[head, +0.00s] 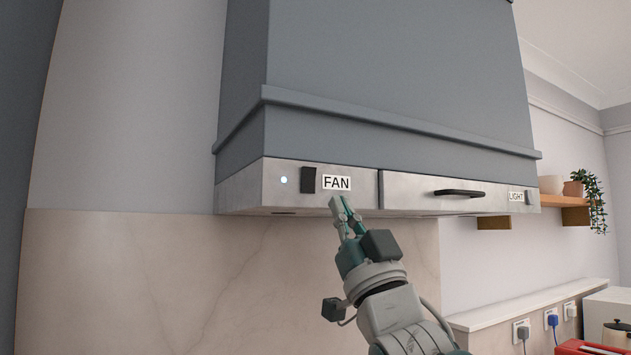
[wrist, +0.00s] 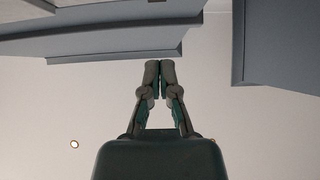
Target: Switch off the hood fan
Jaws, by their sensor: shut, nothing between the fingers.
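The grey range hood (head: 390,75) hangs on the wall in the head view. On the left of its metal front strip are a lit pale-blue indicator (head: 284,180), a dark rocker switch (head: 308,179) and a white FAN label (head: 337,183). My gripper (head: 338,203) is shut and empty. In the head view its fingertips appear just below the FAN label, to the lower right of the switch. I cannot tell whether they touch the hood. In the wrist view the fingertips (wrist: 159,64) meet, and the switch is not visible.
Right of the switch, the strip carries a drawer-like panel with a dark handle (head: 459,192), a LIGHT label (head: 516,197) and a small light switch (head: 530,198). A shelf with plants (head: 570,200) is at right. The marble wall (head: 130,280) left of my arm is clear.

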